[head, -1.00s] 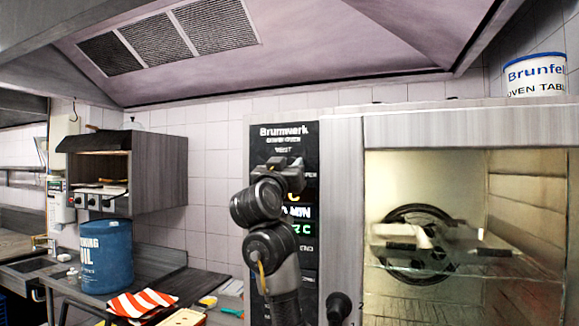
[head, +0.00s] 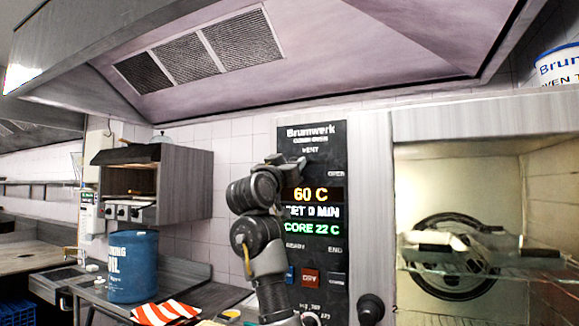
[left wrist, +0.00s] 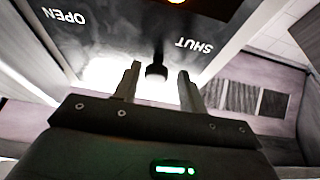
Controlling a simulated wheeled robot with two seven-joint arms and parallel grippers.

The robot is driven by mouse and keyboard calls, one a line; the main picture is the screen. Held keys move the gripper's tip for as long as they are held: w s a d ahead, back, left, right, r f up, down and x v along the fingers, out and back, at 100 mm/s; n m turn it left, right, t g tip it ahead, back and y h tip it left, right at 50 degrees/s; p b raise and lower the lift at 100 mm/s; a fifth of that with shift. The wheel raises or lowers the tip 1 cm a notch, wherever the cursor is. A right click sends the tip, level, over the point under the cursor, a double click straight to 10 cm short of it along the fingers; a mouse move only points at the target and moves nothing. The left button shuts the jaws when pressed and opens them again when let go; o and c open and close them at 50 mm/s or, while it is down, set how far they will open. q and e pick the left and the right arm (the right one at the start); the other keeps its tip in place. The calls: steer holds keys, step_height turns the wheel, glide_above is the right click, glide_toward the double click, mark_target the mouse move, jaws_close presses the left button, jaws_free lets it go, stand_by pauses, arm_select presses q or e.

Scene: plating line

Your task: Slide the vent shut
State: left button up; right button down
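The vent control is on the dark oven panel (head: 313,135), under the word VENT. In the left wrist view its dark knob (left wrist: 156,72) stands out between the printed words OPEN and SHUT, nearer SHUT in the picture. My left gripper (left wrist: 158,88) is open, with one finger on each side of the knob and visible gaps to both. In the head view my left gripper (head: 290,160) is at the upper part of the panel, just above the 60 C display; it hides the knob there. My right gripper is not in view.
The oven with its glass window (head: 470,190) fills the right side. A dark round knob (head: 371,308) is low beside it. A blue oil drum (head: 132,265) and a striped cloth (head: 165,312) are on the counter at left. A hood (head: 300,60) hangs above.

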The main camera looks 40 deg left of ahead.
arm_select(q)
steer(key=shift+o, duration=0.3)
steer(key=b+v, duration=0.6)
steer(key=v, duration=0.5)
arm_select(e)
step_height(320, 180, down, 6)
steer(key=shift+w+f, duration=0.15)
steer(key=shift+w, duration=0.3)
arm_select(q)
steer(key=shift+a, duration=0.1)
